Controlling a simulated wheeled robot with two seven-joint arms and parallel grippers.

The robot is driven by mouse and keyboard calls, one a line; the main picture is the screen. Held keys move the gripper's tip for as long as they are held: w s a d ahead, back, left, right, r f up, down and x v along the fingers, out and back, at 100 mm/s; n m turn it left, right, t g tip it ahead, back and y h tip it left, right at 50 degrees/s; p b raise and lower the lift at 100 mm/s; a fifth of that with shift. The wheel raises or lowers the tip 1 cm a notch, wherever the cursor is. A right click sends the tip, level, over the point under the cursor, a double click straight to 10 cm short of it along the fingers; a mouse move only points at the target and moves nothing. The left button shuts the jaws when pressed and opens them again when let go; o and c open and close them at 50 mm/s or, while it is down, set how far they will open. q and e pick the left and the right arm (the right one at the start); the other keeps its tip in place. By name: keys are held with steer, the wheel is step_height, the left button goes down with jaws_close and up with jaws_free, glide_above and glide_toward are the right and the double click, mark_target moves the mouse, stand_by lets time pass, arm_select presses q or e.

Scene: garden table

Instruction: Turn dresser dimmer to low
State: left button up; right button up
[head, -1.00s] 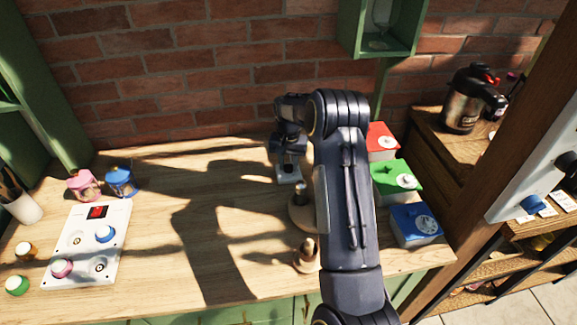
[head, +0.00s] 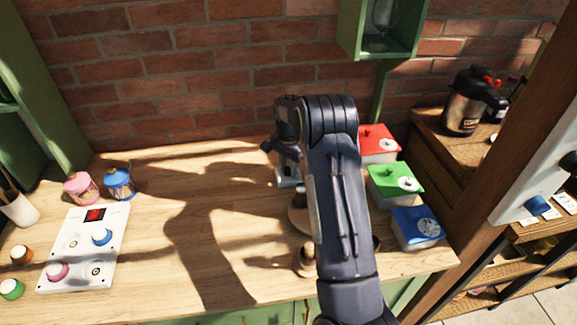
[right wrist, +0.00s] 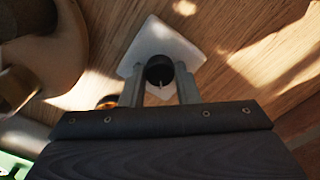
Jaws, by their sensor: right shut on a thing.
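The dimmer is a small white plate (right wrist: 150,42) on the wooden table, with a round black knob (right wrist: 160,70) that carries a thin pale mark. In the right wrist view the mark points down toward the gripper body. My right gripper (right wrist: 160,82) has one finger on each side of the knob and is shut on it. In the head view the white plate (head: 288,182) shows only in part below my right gripper (head: 288,160). There my arm hides the knob and fingertips. My left gripper is not in view.
Wooden round pieces (head: 305,260) stand just in front of the dimmer, partly behind my arm. Red (head: 378,145), green (head: 396,182) and blue (head: 417,228) boxes stand to the right. A white panel with knobs (head: 85,245) lies at the left. The table's middle is clear.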

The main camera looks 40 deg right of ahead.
mark_target(288, 169)
stand_by(0.3)
steer(key=o, duration=1)
steer(key=shift+c, duration=0.2)
steer(key=shift+r+b, duration=0.5)
steer(key=shift+r, duration=3.45)
steer(key=s+a+r+n+t+y, duration=0.2)
steer(key=s+a+r+n, duration=0.2)
steer(key=s+a+r, duration=0.3)
steer(key=s+a+r+n+t+y, duration=0.1)
steer(key=s+a+r+n+t, duration=0.2)
steer(key=s+a, duration=0.5)
steer(key=s+a+f+n, duration=0.3)
steer(key=s+a+n, duration=0.4)
steer(key=s, duration=0.9)
steer(key=a, duration=0.3)
steer(key=shift+a+f+t+y, duration=0.15)
steer(key=shift+t+y, duration=0.15)
steer(key=shift+y, duration=0.1)
